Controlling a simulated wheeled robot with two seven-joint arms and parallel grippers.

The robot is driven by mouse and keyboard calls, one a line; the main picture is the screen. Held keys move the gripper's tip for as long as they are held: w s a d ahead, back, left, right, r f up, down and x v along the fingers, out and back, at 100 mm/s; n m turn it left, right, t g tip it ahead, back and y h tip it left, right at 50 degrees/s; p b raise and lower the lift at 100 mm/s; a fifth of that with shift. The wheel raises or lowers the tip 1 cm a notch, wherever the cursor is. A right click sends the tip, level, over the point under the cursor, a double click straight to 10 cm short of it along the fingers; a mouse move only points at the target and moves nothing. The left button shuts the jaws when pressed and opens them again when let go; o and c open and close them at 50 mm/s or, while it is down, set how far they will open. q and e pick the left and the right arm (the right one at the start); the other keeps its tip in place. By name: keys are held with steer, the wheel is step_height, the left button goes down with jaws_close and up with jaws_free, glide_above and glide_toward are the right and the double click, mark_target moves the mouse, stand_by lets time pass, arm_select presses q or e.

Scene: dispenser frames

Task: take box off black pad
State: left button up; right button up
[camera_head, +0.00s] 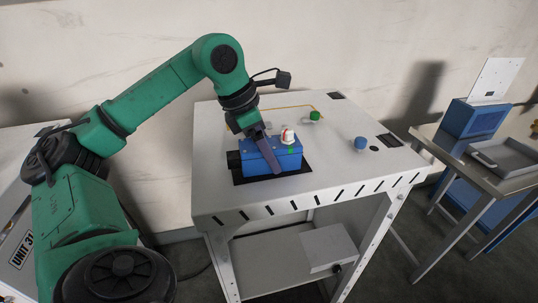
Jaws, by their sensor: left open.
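The blue box (287,160) sits on the black pad (243,180) on the white table. A red-and-white knob (287,136) is on its top, and a dark piece (233,159) is at its left end. My left gripper (268,158) comes down from above at the box's left part. It is open, with one long grey-purple finger showing in front of the box. The other finger is not clear, and I cannot tell whether the fingers touch the box. My right gripper is not in view.
The white table (335,182) has free room right of the box. A green button (314,116), a blue knob (361,143) and black patches (389,140) are on its top. A metal side table (470,165) with a grey tray (508,155) and a blue unit (474,119) stands at right.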

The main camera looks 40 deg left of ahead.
arm_select(q)
steer(key=shift+w, duration=0.1)
jaws_close()
